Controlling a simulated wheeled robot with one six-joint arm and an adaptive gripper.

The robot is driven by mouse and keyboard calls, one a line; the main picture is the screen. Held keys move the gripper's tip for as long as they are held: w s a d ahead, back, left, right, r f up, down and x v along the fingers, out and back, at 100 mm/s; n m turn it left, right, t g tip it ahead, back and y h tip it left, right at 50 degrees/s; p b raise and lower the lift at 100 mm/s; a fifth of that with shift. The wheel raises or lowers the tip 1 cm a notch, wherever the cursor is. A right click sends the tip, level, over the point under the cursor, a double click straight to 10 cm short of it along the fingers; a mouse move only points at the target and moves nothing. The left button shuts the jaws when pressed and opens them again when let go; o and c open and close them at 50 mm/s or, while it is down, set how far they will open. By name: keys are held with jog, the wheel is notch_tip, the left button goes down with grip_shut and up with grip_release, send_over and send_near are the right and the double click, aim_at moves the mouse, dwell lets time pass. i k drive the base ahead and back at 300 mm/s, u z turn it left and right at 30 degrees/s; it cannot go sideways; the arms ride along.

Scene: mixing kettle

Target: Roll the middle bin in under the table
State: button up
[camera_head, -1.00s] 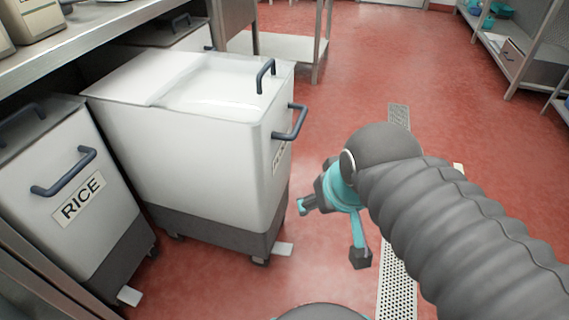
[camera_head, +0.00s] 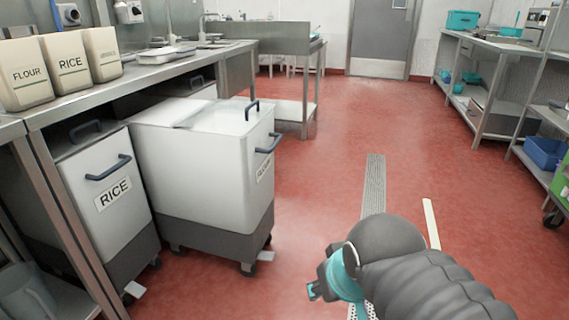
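The middle bin (camera_head: 205,165), white with a dark grey base on casters, stands partly out from under the steel table (camera_head: 150,84). Its front end sticks out into the aisle, farther than the rice bin beside it. It has a dark handle (camera_head: 268,143) on its front, a second handle on its lid, and a white caster pedal (camera_head: 265,256) low at the front corner. My gripper (camera_head: 318,290), dark and teal, is to the right of the bin and apart from it, at the lower middle of the view.
The rice bin (camera_head: 105,185) stands under the table at left. Another bin (camera_head: 195,86) is behind the middle bin. Containers labelled flour and rice (camera_head: 68,62) sit on the table. A floor drain (camera_head: 374,185) runs along the open red floor. Shelving (camera_head: 490,100) lines the right.

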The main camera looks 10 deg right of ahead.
aim_at(207, 171)
jog(key=z, duration=0.8)
jog(key=i, duration=0.85)
jog(key=u, duration=0.45)
